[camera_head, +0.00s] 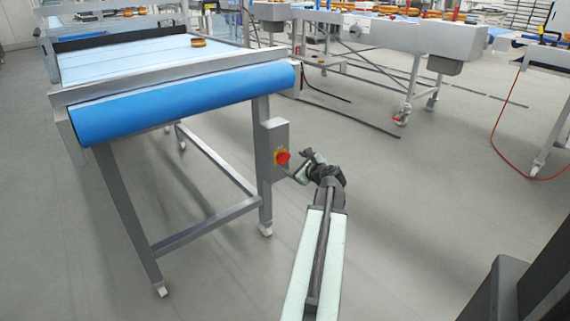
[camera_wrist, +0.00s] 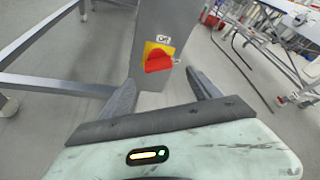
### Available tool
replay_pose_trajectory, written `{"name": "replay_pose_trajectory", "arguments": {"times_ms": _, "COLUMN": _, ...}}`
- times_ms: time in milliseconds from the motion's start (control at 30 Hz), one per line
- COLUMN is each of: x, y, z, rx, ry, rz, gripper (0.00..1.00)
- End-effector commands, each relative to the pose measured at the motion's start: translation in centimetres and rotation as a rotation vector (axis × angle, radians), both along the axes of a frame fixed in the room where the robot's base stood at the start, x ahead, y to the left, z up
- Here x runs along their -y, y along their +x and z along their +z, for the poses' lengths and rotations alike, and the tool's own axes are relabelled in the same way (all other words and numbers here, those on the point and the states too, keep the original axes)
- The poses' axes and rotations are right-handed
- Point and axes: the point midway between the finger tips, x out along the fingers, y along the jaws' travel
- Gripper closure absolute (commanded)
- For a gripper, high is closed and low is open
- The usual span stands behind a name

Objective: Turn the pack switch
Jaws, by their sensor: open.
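The pack switch (camera_head: 282,157) is a red rotary knob on a yellow plate, on a grey box (camera_head: 268,140) fixed to the near right leg of a conveyor. In the wrist view the red knob (camera_wrist: 158,61) sits tilted on its yellow plate, with an "Off" label above it. My gripper (camera_wrist: 160,88) is open in the wrist view, with one finger on each side of the box's lower part, below the knob. In the head view my gripper (camera_head: 298,168) is just right of the switch. I cannot tell whether a finger touches the box.
The conveyor (camera_head: 180,100) has a blue belt, with a round orange item (camera_head: 198,42) on it. Its metal legs and crossbar (camera_head: 205,225) stand left of my arm. Other conveyor machines (camera_head: 420,40) stand behind. A red hose (camera_head: 497,135) lies at the right. Grey floor is open between.

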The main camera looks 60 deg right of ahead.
Motion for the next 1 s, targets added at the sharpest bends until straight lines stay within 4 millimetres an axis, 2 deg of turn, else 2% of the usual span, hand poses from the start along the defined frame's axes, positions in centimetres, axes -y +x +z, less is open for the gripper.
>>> {"name": "replay_pose_trajectory", "arguments": {"times_ms": 167, "x": 0.4, "y": 0.9, "z": -0.4, "rx": -0.003, "ry": -0.001, "rz": 0.005, "gripper": 0.27}}
{"name": "replay_pose_trajectory", "arguments": {"times_ms": 533, "x": 3.4, "y": 6.1, "z": -2.6, "rx": -0.006, "ry": -0.003, "rz": 0.007, "gripper": 0.27}}
{"name": "replay_pose_trajectory", "arguments": {"times_ms": 833, "x": 3.4, "y": 6.7, "z": -2.6, "rx": -0.006, "ry": -0.003, "rz": 0.008, "gripper": 0.27}}
{"name": "replay_pose_trajectory", "arguments": {"times_ms": 1000, "x": 3.4, "y": 6.7, "z": -2.6, "rx": -0.005, "ry": -0.003, "rz": 0.009, "gripper": 0.75}}
